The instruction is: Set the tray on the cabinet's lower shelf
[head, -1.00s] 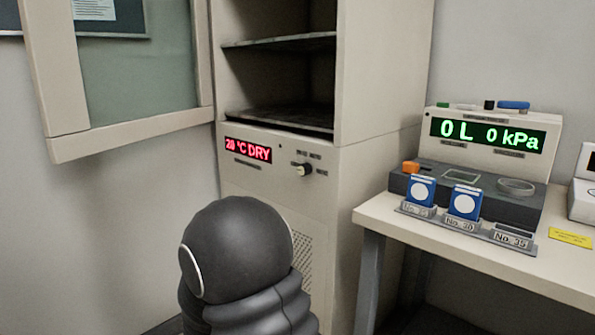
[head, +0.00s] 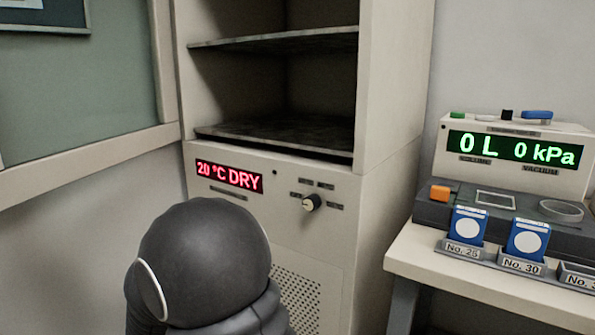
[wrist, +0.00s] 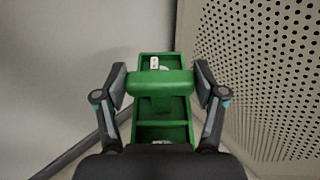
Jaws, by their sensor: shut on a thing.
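The tray (wrist: 162,132) is green with compartments and a thick handle bar, and shows only in the wrist view. A small white item (wrist: 154,62) lies in its far compartment. My gripper (wrist: 161,84) is shut on the tray's handle, one finger on each side. In the head view the cabinet's lower shelf (head: 285,133) is a dark, bare plate above the control panel. The cabinet (head: 385,90) stands open. The tray and my gripper are hidden in the head view, where only my dark arm shows below the shelf.
The cabinet door (head: 80,85) is swung open to the left. An upper shelf (head: 285,39) spans above the lower one. A panel knob (head: 312,202) sticks out. A perforated panel (wrist: 265,70) is close at right in the wrist view. A table (head: 470,285) with instruments stands at right.

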